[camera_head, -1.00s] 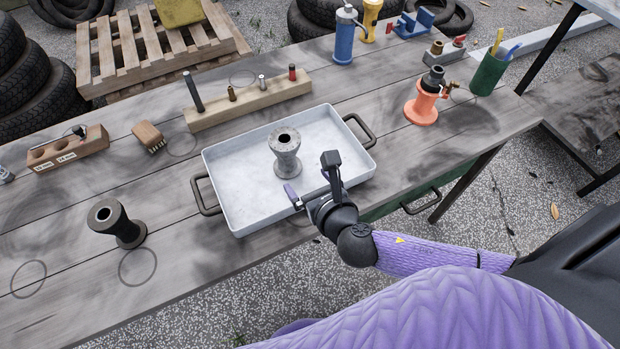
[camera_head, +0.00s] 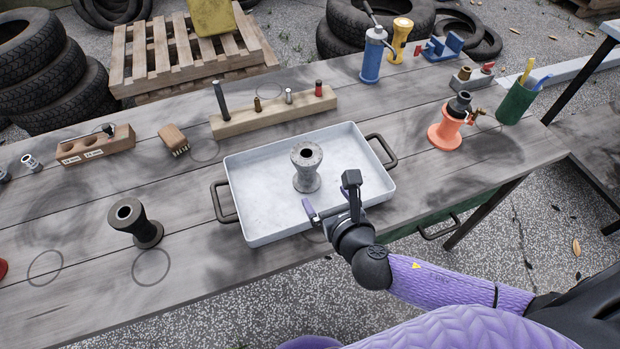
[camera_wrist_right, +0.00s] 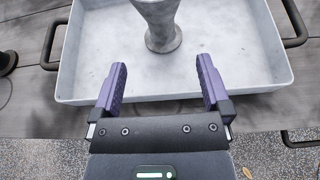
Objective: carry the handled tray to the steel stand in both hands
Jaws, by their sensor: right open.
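The handled tray (camera_head: 262,205) is a shallow pale grey metal tray on the wooden bench, with a dark handle at its left end (camera_head: 221,203) and another at its right end (camera_head: 382,151). A grey waisted spool (camera_head: 307,170) stands upright in it. My right gripper (camera_head: 331,203) is open and empty at the tray's near side, its fingers over the near rim and pointing at the spool. In the right wrist view, the spread purple fingers (camera_wrist_right: 161,75) have the spool's base (camera_wrist_right: 163,40) beyond them. My left gripper is out of view. I cannot identify the steel stand for certain.
A dark spool (camera_head: 134,224) stands left of the tray. A wooden block with pegs (camera_head: 270,116) lies behind it. An orange valve piece (camera_head: 446,133) and a green pen cup (camera_head: 515,103) stand to the right. A dark-framed table (camera_head: 590,165) is at the right edge.

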